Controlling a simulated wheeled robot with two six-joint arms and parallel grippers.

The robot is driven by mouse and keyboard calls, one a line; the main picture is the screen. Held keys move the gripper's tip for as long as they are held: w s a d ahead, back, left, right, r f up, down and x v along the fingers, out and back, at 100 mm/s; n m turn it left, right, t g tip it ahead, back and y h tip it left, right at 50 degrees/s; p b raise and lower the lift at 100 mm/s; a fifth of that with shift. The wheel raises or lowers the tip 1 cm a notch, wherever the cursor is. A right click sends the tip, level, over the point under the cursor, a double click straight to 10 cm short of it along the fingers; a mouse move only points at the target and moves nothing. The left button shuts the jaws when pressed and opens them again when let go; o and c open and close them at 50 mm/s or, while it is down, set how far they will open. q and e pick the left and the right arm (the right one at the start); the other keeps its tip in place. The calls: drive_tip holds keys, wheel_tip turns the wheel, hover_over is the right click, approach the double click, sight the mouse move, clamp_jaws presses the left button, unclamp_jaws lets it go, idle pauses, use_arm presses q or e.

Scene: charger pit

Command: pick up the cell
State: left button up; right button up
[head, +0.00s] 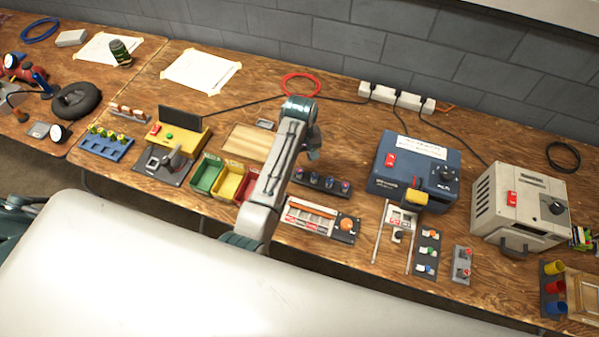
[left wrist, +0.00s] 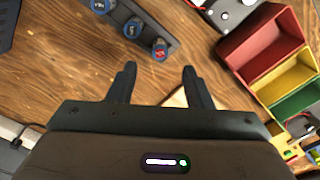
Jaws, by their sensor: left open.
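Several short dark cells stand in a dark strip-shaped rack (head: 322,187) on the wooden bench in the head view. In the left wrist view the rack (left wrist: 147,32) shows at the top, with three cells in sight: one cell (left wrist: 100,5) at the edge, a blue-topped cell (left wrist: 132,27), and an end cell (left wrist: 159,50) with a red mark. I cannot tell which one the task means. My left gripper (left wrist: 160,80) is open and empty above the bench, apart from the rack. In the head view the left gripper (head: 312,152) hangs behind the rack, partly hidden by my arm.
Red, yellow and green bins (head: 229,186) stand left of my arm. A wooden board (head: 250,142) lies behind them. A blue charger box (head: 408,170) and a grey box (head: 520,210) stand to the right. A panel (head: 309,216) lies in front of the rack.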

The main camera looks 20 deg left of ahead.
sight(299, 170)
use_arm(q)
wheel_tip(299, 170, down, 3)
drive_tip(key=shift+r, duration=0.1)
drive_tip(key=shift+f+p, duration=0.6)
drive_tip(key=shift+p, duration=0.15)
wheel_tip(299, 170, down, 3)
drive_tip(key=shift+w+a+f+p, duration=0.1)
drive_tip(key=shift+w+a+p, duration=0.05)
drive_tip(key=shift+p, duration=0.3)
drive_tip(key=shift+f, duration=0.4)
clamp_jaws()
